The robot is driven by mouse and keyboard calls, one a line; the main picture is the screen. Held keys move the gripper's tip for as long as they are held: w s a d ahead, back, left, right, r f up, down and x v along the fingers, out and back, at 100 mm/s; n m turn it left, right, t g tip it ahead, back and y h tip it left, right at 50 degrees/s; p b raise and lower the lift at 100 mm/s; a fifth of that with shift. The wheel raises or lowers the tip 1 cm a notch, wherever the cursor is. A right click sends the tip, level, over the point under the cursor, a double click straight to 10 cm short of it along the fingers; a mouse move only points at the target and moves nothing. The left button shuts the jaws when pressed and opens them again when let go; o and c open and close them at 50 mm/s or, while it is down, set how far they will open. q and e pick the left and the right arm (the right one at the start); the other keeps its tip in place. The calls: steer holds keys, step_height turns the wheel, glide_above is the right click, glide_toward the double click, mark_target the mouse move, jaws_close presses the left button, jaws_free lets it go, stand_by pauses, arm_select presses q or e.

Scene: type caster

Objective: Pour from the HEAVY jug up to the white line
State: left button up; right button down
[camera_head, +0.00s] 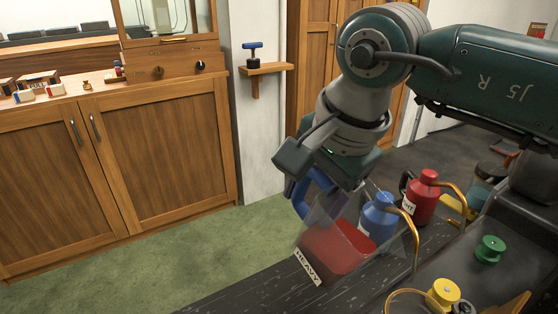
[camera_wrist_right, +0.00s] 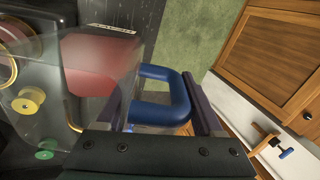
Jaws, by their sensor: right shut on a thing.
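The HEAVY jug (camera_head: 335,247) is a clear vessel with red liquid in its lower part, a HEAVY label and a blue handle (camera_head: 302,206). In the head view it is over the dark bench top; I cannot tell whether it touches it. My right gripper (camera_head: 314,186) is shut on the blue handle. In the right wrist view, the handle (camera_wrist_right: 158,115) lies between the fingers of my right gripper (camera_wrist_right: 162,100), with the jug (camera_wrist_right: 100,58) to its left. I cannot make out a white line. My left gripper is not in view.
A blue bottle (camera_head: 378,218) and a red bottle (camera_head: 422,197) stand just right of the jug. Gold hooped rods (camera_head: 415,240), a green spool (camera_head: 490,249) and a yellow spool (camera_head: 443,293) are at the right. Wooden cabinets (camera_head: 165,150) stand across the green floor (camera_head: 185,262).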

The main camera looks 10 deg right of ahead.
mark_target(335, 190)
steer(key=shift+s+d+r+t+y+p, duration=0.25)
steer(key=shift+s+r+t+p, duration=0.3)
steer(key=shift+p, duration=0.55)
steer(key=shift+s+d+r+t+y+p, duration=0.15)
steer(key=shift+s+r+t+y+p, duration=0.1)
steer(key=shift+r+t+p, duration=0.3)
steer(key=shift+s+d+r+t+y+p, duration=0.1)
steer(key=shift+s+r+t+p, duration=0.1)
steer(key=shift+r+p, duration=0.4)
steer(key=shift+s+d+r+t+y+p, duration=0.15)
steer(key=shift+r+t+y+p, duration=0.15)
steer(key=shift+r+t, duration=0.25)
steer(key=shift+s+a+r+t+y+p, duration=0.1)
steer(key=shift+s+r+t+y+p, duration=0.15)
steer(key=shift+r+t, duration=0.25)
steer(key=shift+s+d+r+t+y, duration=0.1)
steer(key=shift+r+t+y, duration=0.1)
steer(key=shift+r+t, duration=0.25)
steer(key=shift+s+d+r+t+y, duration=0.15)
steer(key=shift+r+t, duration=0.15)
steer(key=shift+r, duration=0.2)
steer(key=shift+w, duration=0.15)
steer(key=shift+a+r+b, duration=0.1)
steer(key=shift+r+b, duration=0.2)
steer(key=shift+b, duration=0.05)
steer(key=shift+s+r+b, duration=0.1)
steer(key=shift+s+b, duration=0.15)
steer(key=shift+b, duration=0.15)
